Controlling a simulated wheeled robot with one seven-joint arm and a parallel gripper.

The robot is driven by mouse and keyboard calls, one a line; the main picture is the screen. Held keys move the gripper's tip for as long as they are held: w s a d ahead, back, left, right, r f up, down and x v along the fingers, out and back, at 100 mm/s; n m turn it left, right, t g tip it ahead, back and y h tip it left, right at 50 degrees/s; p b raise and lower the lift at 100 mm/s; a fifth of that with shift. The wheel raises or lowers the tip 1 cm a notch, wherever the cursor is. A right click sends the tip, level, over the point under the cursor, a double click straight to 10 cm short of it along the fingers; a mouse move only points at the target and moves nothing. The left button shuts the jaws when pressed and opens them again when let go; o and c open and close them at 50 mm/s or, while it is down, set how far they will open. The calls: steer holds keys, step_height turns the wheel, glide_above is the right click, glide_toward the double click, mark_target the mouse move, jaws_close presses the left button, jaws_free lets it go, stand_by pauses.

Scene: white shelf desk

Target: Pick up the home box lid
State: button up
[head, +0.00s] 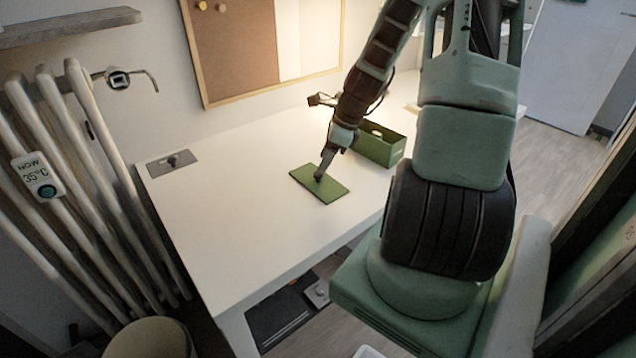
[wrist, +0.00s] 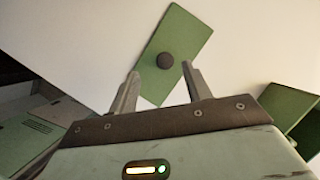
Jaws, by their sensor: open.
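The green rectangular box lid (head: 336,190) lies flat on the white desk in the head view. In the wrist view the lid (wrist: 184,40) shows a round dark knob (wrist: 165,61) at its middle. My gripper (head: 322,174) is over the lid, its fingers hiding the knob in the head view. In the wrist view my gripper (wrist: 161,78) is open, with one finger on each side of the knob as seen; I cannot tell whether they touch it. The open green box (head: 381,150) stands behind and to the right of the lid; its edge shows in the wrist view (wrist: 290,105).
The white desk (head: 220,220) is clear at front and left. A grey plate with a dark knob (head: 172,161) lies at its left end. A radiator (head: 70,170) stands left, and a framed board (head: 235,45) hangs behind. A bin (head: 150,338) is at lower left.

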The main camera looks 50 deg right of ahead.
mark_target(318, 178)
steer(key=x, duration=0.3)
steer(key=shift+d+f, duration=0.35)
steer(key=shift+f, duration=0.1)
steer(key=shift+w+a+f+b, duration=0.15)
steer(key=shift+w+f+b, duration=0.15)
steer(key=shift+f, duration=0.25)
steer(key=c, duration=1)
steer(key=shift+c, duration=0.2)
